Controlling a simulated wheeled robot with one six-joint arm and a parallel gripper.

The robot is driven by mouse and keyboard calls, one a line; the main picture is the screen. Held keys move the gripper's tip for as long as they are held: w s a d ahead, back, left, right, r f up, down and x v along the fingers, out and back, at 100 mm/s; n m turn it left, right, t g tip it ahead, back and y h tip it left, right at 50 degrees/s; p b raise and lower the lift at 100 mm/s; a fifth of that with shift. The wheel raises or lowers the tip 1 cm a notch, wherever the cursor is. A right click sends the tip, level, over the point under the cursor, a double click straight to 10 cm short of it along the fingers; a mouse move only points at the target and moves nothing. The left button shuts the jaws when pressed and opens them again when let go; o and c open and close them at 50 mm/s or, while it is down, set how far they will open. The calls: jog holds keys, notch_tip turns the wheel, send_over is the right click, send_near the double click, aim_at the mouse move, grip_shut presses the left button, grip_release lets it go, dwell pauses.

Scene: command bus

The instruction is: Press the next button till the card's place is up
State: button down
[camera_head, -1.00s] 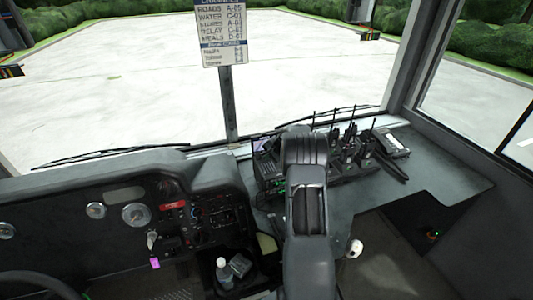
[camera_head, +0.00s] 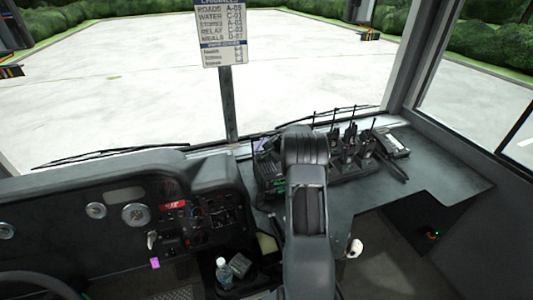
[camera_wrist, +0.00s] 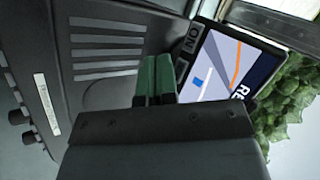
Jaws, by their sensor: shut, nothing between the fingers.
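The card (camera_head: 222,32), a white printed sheet with a list of channels, is fixed on the windscreen post in the head view. The wrist view shows a screen (camera_wrist: 222,68) with a map: an orange line, a blue square and white letters starting "RE", partly cut off. A grey key (camera_wrist: 192,40) marked "ON" is at the screen's edge. Another grey key (camera_wrist: 181,70) is below it, partly hidden. My gripper (camera_wrist: 155,62) has green fingers, shut and empty, just left of these keys. I cannot tell whether a fingertip touches a key. In the head view my arm hides the gripper.
A dark panel with slots (camera_wrist: 108,45) and knobs (camera_wrist: 22,125) lies left of the fingers. Several handheld radios (camera_head: 350,145) stand on the right ledge. A bottle (camera_head: 223,272) stands low in the console. The windscreen is behind the dash.

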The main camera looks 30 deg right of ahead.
jog(key=shift+w, duration=0.15)
dwell(0.3)
jog(key=shift+w+f, duration=0.1)
jog(key=shift+w, duration=0.15)
jog(key=shift+w+d+f, duration=0.1)
jog(key=shift+w+d, duration=0.05)
jog(key=shift+w, duration=0.15)
dwell(0.6)
jog(key=shift+s+b, duration=0.15)
jog(key=shift+b, duration=0.25)
jog(key=shift+s+r+b, duration=0.2)
jog(key=shift+s+b, duration=0.15)
jog(key=shift+s, duration=0.2)
jog(key=shift+s+a, duration=0.1)
jog(key=shift+a, duration=0.1)
jog(key=shift+s+a+r+b, duration=0.15)
jog(key=shift+s+b, duration=0.3)
jog(key=shift+s, duration=0.1)
jog(key=shift+s+a+r+b, duration=0.1)
jog(key=shift+s+a+b, duration=0.05)
jog(key=shift+s+b, duration=0.35)
jog(key=shift+s+a+r+b, duration=0.15)
jog(key=shift+s+r+b, duration=0.05)
jog(key=shift+s, duration=0.4)
jog(key=shift+s+a+r+b, duration=0.15)
jog(key=shift+s+b, duration=0.05)
jog(key=shift+s, duration=0.4)
